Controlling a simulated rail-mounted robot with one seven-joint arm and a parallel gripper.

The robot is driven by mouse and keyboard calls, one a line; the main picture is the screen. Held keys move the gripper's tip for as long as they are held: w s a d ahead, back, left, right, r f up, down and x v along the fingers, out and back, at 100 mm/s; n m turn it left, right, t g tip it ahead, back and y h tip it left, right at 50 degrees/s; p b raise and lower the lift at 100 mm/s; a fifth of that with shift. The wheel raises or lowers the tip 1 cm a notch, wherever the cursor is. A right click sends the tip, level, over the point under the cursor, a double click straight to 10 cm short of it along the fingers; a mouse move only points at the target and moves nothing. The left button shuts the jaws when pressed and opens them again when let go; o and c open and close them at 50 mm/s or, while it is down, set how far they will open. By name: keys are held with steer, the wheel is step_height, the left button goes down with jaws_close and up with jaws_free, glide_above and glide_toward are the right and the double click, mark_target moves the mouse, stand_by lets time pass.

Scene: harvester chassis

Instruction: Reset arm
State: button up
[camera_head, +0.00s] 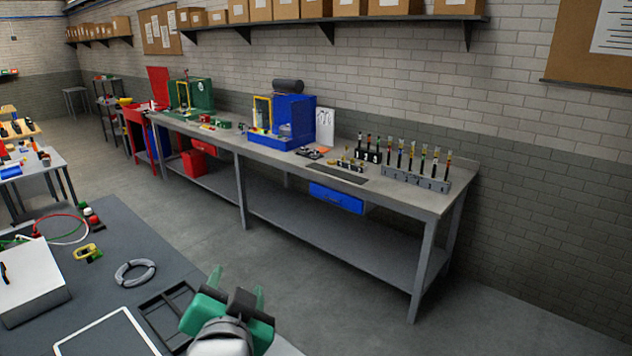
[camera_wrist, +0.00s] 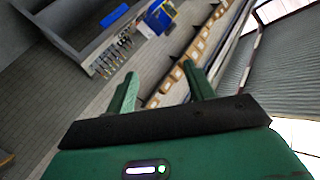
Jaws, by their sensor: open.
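My gripper (camera_head: 237,285) is at the bottom middle of the head view, over the near edge of the dark table. Its two green fingers point up and away. In the wrist view my gripper (camera_wrist: 160,85) shows its green fingers spread apart with nothing between them. It is open and empty, and touches nothing that I can see. The wrist view is tilted and looks out across the room towards the wall shelf.
A long grey workbench (camera_head: 330,182) with a blue machine (camera_head: 292,120) and a tool rack (camera_head: 415,176) stands along the brick wall. On the near table (camera_head: 165,225) lie a grey ring (camera_head: 135,272), a black frame (camera_head: 165,310) and a white box (camera_head: 30,280). Floor between them is clear.

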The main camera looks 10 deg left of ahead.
steer(key=s+d+r+n+t+h, duration=0.2)
steer(key=s+d+r+t, duration=0.3)
steer(key=s+d+r, duration=0.4)
steer(key=s+d+r+n+t+h, duration=0.2)
steer(key=s+d+r+t, duration=0.2)
steer(key=s+d+r, duration=0.6)
step_height(320, 180, up, 20)
steer(key=a+p, duration=0.2)
steer(key=p, duration=1.6)
steer(key=shift+w+a+r+t+y, duration=0.2)
steer(key=shift+a+r+t+y, duration=0.1)
steer(key=shift+y, duration=0.1)
